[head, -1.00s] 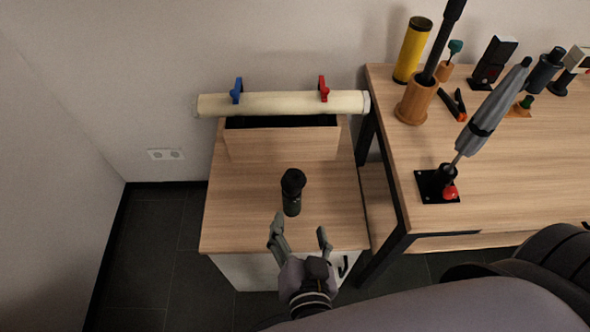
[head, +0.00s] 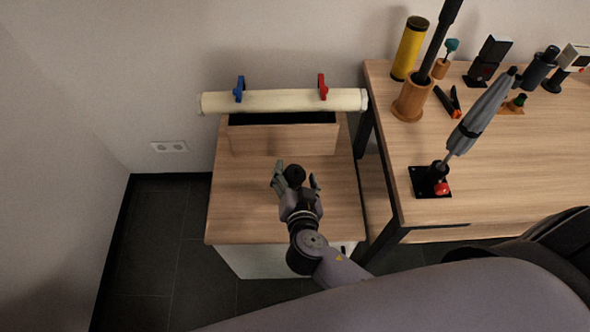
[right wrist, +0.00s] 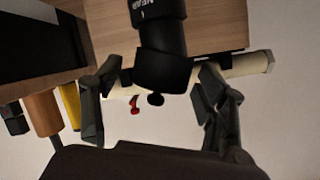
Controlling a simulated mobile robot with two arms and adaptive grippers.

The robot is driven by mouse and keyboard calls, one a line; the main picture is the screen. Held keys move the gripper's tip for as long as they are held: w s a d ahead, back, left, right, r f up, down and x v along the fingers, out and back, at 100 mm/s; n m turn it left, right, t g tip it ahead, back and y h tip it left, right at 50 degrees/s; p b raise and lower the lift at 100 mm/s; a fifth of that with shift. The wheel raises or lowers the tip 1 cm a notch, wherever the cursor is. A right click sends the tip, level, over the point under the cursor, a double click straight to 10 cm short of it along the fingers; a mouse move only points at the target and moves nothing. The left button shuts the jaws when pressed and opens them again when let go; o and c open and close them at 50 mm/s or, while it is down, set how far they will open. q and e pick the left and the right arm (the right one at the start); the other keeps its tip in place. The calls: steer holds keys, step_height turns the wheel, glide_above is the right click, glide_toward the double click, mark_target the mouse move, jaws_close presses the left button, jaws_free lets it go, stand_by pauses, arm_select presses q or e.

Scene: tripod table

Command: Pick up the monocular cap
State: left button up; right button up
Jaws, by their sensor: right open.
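The black monocular (right wrist: 158,20) stands upright on the small wooden cabinet. In the head view its dark round top end (head: 294,173) shows between the fingers, and the lower body is hidden by my right gripper. In the right wrist view a wider black end piece (right wrist: 163,72), apparently the cap, faces my gripper; I cannot make out a seam. My right gripper (head: 297,181) is open, with one finger on each side of the monocular. The wrist view shows both fingers (right wrist: 158,88) with gaps to it. My left gripper is not in view.
A wooden box (head: 283,141) stands behind the monocular, with a cream tube (head: 285,101) bearing blue and red clips above it. The workbench (head: 400,180) on the right holds a soldering-type tool (head: 480,115) and other items. The cabinet top (head: 235,205) is bare around the monocular.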

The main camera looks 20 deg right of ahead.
steer(key=shift+w+d+f, duration=0.1)
steer(key=shift+w+f, duration=0.15)
steer(key=shift+w, duration=0.25)
steer(key=shift+c, duration=0.6)
steer(key=c, duration=0.8)
steer(key=shift+c, duration=0.2)
steer(key=shift+r, duration=0.1)
